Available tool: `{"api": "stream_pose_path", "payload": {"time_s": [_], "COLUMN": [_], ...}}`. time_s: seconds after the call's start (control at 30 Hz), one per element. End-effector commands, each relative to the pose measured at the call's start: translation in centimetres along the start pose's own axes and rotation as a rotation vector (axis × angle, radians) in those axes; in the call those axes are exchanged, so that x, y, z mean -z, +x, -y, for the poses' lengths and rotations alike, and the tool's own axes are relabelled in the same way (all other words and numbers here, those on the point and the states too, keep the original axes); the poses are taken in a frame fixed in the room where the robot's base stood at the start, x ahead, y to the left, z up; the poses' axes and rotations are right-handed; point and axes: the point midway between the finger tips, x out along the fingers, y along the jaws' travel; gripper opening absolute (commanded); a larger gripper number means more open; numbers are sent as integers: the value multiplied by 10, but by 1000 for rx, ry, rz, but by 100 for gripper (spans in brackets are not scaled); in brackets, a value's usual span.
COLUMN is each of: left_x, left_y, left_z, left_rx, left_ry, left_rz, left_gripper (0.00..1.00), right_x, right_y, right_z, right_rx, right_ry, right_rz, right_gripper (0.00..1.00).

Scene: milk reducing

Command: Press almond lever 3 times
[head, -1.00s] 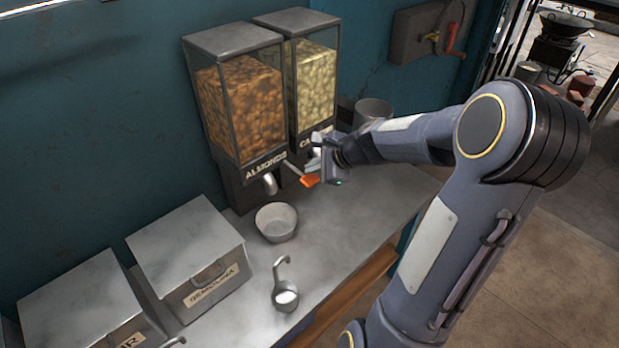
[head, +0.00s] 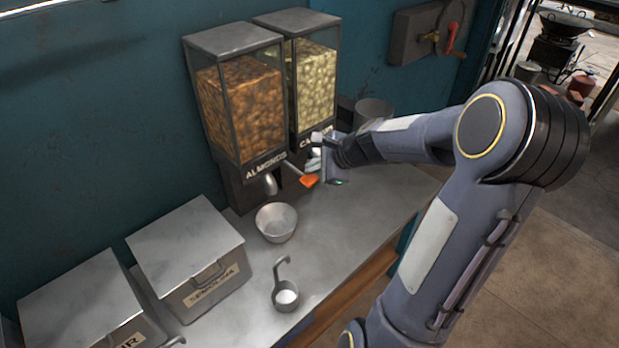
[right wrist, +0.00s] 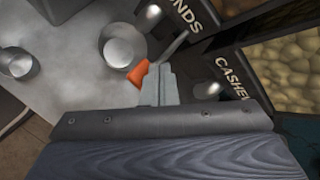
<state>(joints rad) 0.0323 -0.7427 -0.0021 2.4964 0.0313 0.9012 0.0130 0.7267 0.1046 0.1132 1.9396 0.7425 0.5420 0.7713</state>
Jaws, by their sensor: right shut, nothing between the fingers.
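The almond dispenser (head: 243,105), full of brown nuts and labelled ALMONDS, stands against the wall. Its lever ends in an orange tip (head: 309,181), which sticks out to the right of the metal spout (head: 270,184). My right gripper (head: 318,170) is at the lever's orange end, shut and empty. In the right wrist view the shut fingers (right wrist: 158,85) are right beside the orange tip (right wrist: 138,73); I cannot tell if they touch it. A metal bowl (head: 276,223) sits on the counter below the spout; its contents are not clear. My left gripper is not in view.
The cashew dispenser (head: 316,85) stands right beside the almond one, behind my gripper. A metal pot (head: 372,112) stands behind my right arm.

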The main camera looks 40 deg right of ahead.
Motion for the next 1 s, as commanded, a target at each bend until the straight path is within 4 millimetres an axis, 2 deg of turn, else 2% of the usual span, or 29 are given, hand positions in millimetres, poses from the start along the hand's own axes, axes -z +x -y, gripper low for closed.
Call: {"api": "stream_pose_path", "payload": {"time_s": [1.0], "left_x": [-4], "left_y": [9], "left_z": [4], "left_rx": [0], "left_ry": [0], "left_rz": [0], "left_gripper": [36], "right_x": [6], "right_y": [8], "right_z": [-6], "right_rx": [0], "right_ry": [0], "right_rz": [0], "right_gripper": [0]}}
